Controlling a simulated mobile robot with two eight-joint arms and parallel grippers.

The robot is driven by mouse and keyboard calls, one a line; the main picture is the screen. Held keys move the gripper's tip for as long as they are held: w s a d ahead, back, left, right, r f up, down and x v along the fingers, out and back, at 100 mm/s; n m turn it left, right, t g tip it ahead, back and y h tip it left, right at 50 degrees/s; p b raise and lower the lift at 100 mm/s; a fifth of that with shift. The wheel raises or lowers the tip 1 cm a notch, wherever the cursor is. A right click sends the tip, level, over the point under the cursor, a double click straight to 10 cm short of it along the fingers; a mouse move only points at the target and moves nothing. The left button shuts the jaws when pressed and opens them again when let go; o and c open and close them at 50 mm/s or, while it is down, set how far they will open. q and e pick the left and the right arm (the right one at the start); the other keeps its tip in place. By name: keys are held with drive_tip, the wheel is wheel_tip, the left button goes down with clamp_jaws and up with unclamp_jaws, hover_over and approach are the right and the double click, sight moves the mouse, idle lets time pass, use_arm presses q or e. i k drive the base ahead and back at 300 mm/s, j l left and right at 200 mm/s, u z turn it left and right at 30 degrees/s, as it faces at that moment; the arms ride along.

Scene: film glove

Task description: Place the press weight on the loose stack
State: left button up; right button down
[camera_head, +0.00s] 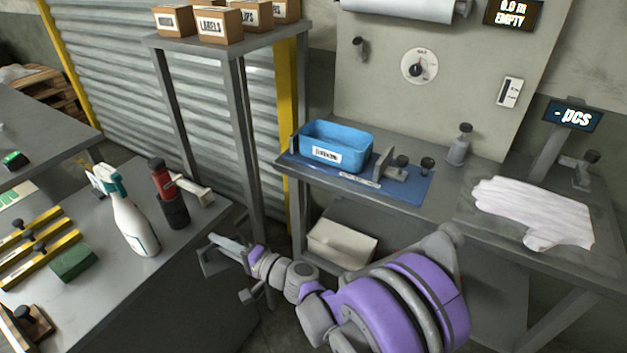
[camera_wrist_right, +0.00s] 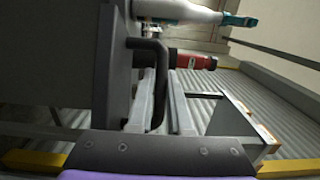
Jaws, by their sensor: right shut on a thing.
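My right gripper (camera_head: 212,248) is at the front of the left grey cabinet bench (camera_head: 195,290). In the right wrist view the gripper (camera_wrist_right: 168,105) is shut on a dark bent bar handle (camera_wrist_right: 150,45) that joins a grey panel (camera_wrist_right: 95,60). A pile of white gloves (camera_head: 535,208), which looks like the loose stack, lies flat on the right bench, apart from the gripper. I cannot single out the press weight; a brown block with a black knob (camera_head: 25,325) sits at the lower left. My left gripper is not in view.
A spray bottle (camera_head: 135,222) and a red-topped tool in a dark holder (camera_head: 172,200) stand near the left bench's edge. A blue bin (camera_head: 335,147) sits on a blue mat (camera_head: 405,188). A shelf stand (camera_head: 235,95) with small boxes rises behind.

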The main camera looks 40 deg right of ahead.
sight(515, 209)
drive_tip(key=z, duration=2.3)
